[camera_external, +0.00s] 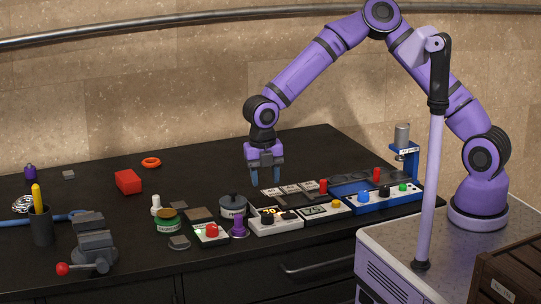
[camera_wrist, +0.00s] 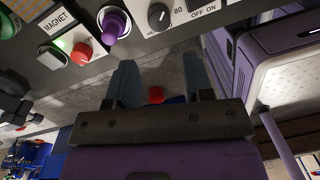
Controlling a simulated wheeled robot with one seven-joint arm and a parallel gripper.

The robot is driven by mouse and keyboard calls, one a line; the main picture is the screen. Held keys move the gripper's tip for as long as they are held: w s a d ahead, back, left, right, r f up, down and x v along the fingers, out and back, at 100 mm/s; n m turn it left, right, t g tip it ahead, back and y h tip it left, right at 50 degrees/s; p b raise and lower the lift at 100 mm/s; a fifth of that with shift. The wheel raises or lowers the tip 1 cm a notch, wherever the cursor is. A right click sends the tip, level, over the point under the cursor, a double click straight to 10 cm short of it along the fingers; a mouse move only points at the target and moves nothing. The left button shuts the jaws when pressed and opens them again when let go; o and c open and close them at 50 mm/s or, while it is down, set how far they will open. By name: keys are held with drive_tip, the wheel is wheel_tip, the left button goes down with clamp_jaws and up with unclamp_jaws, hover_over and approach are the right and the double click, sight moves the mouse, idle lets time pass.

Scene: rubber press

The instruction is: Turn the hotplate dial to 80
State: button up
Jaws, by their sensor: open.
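The hotplate dial (camera_wrist: 158,16) is a dark round knob on a white front panel at the top of the wrist view. An "80" label is printed beside it. Its pointer setting is too small to read surely. In the external view, the hotplate (camera_external: 277,227) is in the row of devices along the table's front, with its dark dial (camera_external: 267,218) on the front panel. My gripper (camera_external: 266,178) is open and empty, pointing down above the table behind the hotplate. Its two fingers also show spread apart in the wrist view (camera_wrist: 160,75), clear of the dial.
Left of the hotplate stand a purple knob (camera_external: 238,228) and the magnet box with a red button (camera_external: 212,231). On its right are a box with a yellow button (camera_external: 337,204) and a blue press (camera_external: 403,155). The table (camera_external: 310,150) behind is largely clear.

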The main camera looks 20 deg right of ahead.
sight(267, 215)
drive_tip(key=f, duration=1.1)
drive_tip(key=shift+s+d, duration=0.15)
drive_tip(key=shift+d, duration=0.05)
drive_tip(key=c, duration=0.6)
drive_tip(key=shift+c, duration=0.2)
